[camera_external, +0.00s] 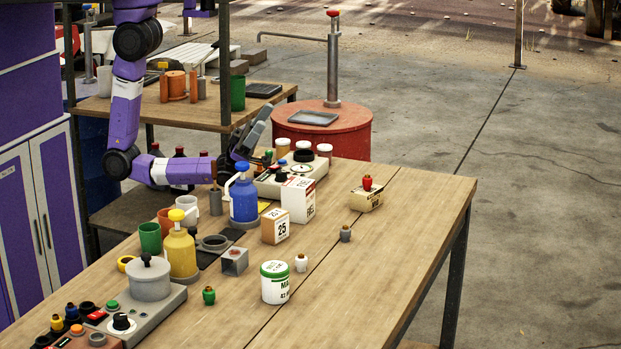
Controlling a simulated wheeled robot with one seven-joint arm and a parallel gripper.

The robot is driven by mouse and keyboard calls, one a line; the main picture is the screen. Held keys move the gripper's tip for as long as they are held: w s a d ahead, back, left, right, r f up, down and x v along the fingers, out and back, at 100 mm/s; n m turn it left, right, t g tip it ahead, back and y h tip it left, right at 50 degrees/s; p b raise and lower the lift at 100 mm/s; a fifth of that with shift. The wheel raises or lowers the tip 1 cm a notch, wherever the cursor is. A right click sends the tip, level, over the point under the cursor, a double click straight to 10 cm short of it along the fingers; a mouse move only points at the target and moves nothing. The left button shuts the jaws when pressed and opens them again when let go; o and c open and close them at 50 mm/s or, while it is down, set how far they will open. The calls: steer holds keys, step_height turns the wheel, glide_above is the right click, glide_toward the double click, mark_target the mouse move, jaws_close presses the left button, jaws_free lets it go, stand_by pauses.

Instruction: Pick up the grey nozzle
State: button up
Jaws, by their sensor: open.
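A small grey nozzle (345,234) stands upright on the wooden table (415,215), right of the middle, with bare wood around it. Similar small pieces stand elsewhere: a white one (301,263), a green one (209,296), and a red one (367,184) on a small cream box. My gripper (262,128) is open and empty, tilted upward above the far left part of the table. It is well apart from the grey nozzle, to the left of it and farther back.
Between them stand a blue pump bottle (244,203), a white box (298,199) and a brown box (275,226). A white jar (275,285) stands nearer the front. A beige scale-like device (290,176) lies below my gripper. The table's right side is mostly clear.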

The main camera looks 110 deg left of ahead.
steer(key=w+d+m+g+h, duration=0.7)
steer(key=w+m+g+h, duration=0.1)
steer(key=m, duration=0.6)
steer(key=m+g+y, duration=0.9)
steer(key=m+g, duration=0.1)
steer(key=m, duration=1)
glide_above(345, 226)
step_height(345, 226, down, 15)
steer(key=shift+r, duration=0.15)
steer(key=shift+a+f+y, duration=0.15)
steer(key=shift+f+y, duration=0.15)
step_height(345, 226, down, 3)
steer(key=shift+f, duration=0.2)
step_height(345, 226, down, 4)
steer(key=shift+r, duration=0.2)
steer(key=shift+x, duration=0.85)
steer(key=shift+w+d, duration=0.4)
steer(key=shift+d, duration=0.1)
steer(key=shift+c, duration=0.2)
